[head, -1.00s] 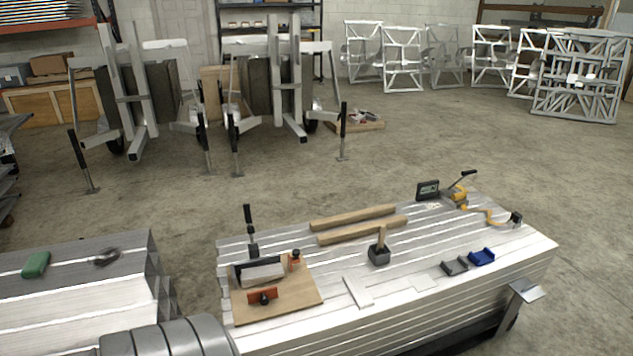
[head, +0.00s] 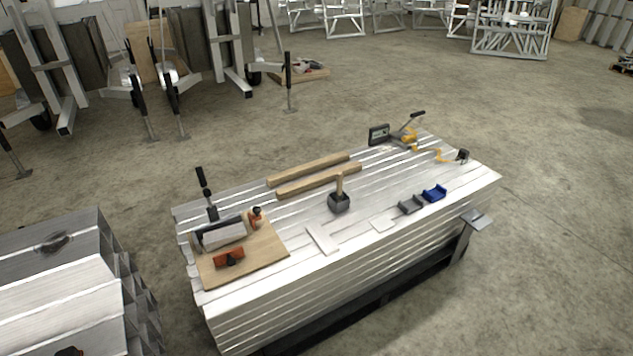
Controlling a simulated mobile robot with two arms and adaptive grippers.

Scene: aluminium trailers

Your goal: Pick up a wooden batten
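Two wooden battens lie side by side, a small gap apart, on the stack of aluminium planks (head: 290,270) in the head view. The far batten (head: 308,170) lies near the back edge. The near batten (head: 322,180) lies just in front of it, and the top of a mallet handle comes close to its right part. Neither batten is held. Neither of my grippers shows in the head view.
On the stack are a mallet (head: 339,201), a wooden board (head: 262,262) with tools, a grey block (head: 410,205), a blue block (head: 434,193) and a digital gauge (head: 379,135). Another metal stack (head: 60,290) stands left. Open floor (head: 540,120) lies behind and right.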

